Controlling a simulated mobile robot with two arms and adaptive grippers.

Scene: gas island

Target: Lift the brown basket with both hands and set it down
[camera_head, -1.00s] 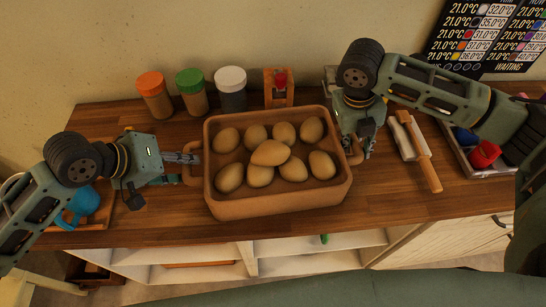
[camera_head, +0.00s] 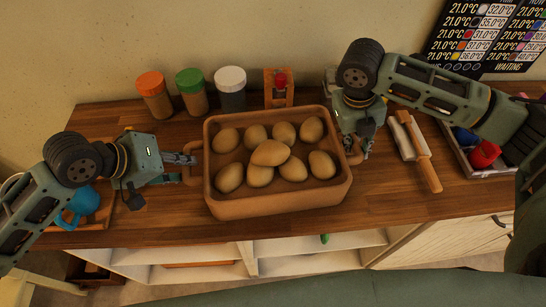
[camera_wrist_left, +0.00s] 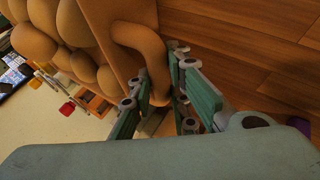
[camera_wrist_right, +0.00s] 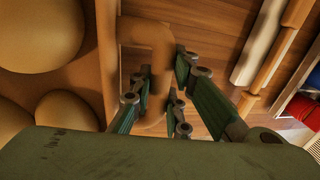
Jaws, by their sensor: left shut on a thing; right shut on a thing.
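The brown basket (camera_head: 278,206) is in the middle of the head view, on or just above the wooden counter; I cannot tell which. It holds several brown potato- or egg-like items (camera_head: 270,153). My left gripper (camera_head: 190,159) is shut on the basket's left handle, and the left wrist view shows that handle (camera_wrist_left: 140,45) between its fingers. My right gripper (camera_head: 357,150) is at the basket's right side, shut on the right handle. The right wrist view shows this handle (camera_wrist_right: 150,35) between the fingers. The basket looks level.
Jars with orange (camera_head: 154,95), green (camera_head: 192,92) and white (camera_head: 231,89) lids stand behind, beside a small wooden grinder (camera_head: 279,88). A rolling pin (camera_head: 424,160) lies to the right, near a tray with a red item (camera_head: 484,153). A blue item (camera_head: 82,203) sits left. The front counter strip is clear.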

